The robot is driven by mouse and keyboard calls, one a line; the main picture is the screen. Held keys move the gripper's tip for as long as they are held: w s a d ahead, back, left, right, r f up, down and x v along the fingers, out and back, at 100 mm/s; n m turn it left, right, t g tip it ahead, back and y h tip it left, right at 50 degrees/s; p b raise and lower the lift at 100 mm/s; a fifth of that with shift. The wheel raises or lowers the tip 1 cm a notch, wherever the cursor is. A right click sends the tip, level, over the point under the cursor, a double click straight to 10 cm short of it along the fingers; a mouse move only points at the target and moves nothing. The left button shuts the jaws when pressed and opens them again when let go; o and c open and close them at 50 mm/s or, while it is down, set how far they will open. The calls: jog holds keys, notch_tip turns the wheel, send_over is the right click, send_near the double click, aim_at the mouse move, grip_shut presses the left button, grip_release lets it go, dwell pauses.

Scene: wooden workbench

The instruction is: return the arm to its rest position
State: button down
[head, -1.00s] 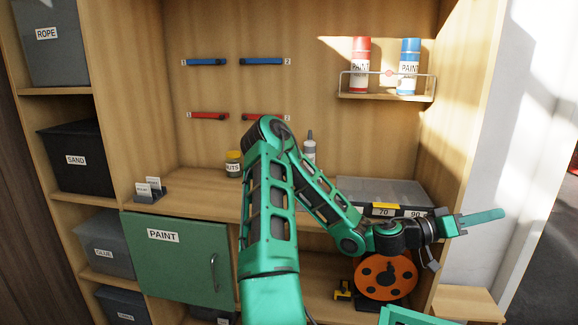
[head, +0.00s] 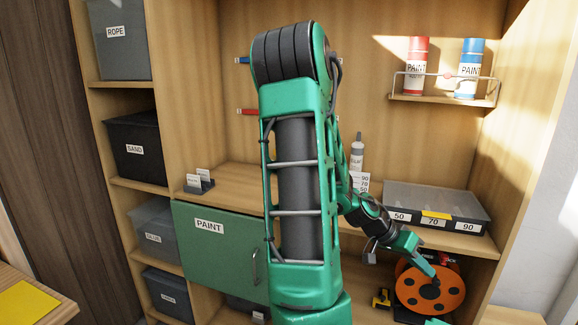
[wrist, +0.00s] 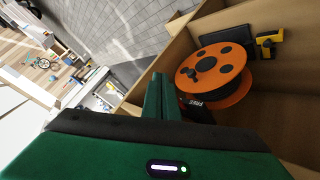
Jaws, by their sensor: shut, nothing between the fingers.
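My green arm rises up the middle of the head view and hides part of the back wall. My gripper (head: 424,265) hangs at the end of the arm, in front of the lower shelf on the right. Its fingers are together with nothing between them. In the wrist view my gripper (wrist: 165,97) points toward the orange spool, with its green fingers side by side. The orange spool (head: 430,288) stands on the lower shelf just beside the fingertips; I cannot tell whether they touch. It also shows in the wrist view (wrist: 222,70).
A grey case (head: 440,203) sits on the workbench at right. Red (head: 417,62) and blue (head: 468,70) paint cans stand on the small shelf above. The closed green PAINT door (head: 215,245) is at lower left. A yellow-topped table edge (head: 30,302) shows at far left.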

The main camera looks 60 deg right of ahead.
jog(key=w+a+n+t+y, duration=0.1)
jog(key=w+a+n+t, duration=0.2)
jog(key=w+a, duration=0.5)
jog(key=w+a+n+t+y, duration=0.1)
jog(key=w+a+n+t, duration=0.25)
jog(key=w, duration=0.75)
jog(key=w+a+r+n+y, duration=0.1)
jog(key=w+a+r+n, duration=0.1)
jog(key=a, duration=0.4)
jog(key=w+a+r+n+t+y, duration=0.1)
jog(key=w+a+r+n, duration=0.1)
jog(key=a, duration=0.5)
jog(key=w+a+r+n+t+y, duration=0.1)
jog(key=w+a+r+n, duration=0.1)
jog(key=a+n, duration=0.3)
jog(key=shift+w+a+r+n, duration=0.3)
jog(key=shift+a+r+n, duration=0.05)
jog(key=shift+a+r, duration=0.4)
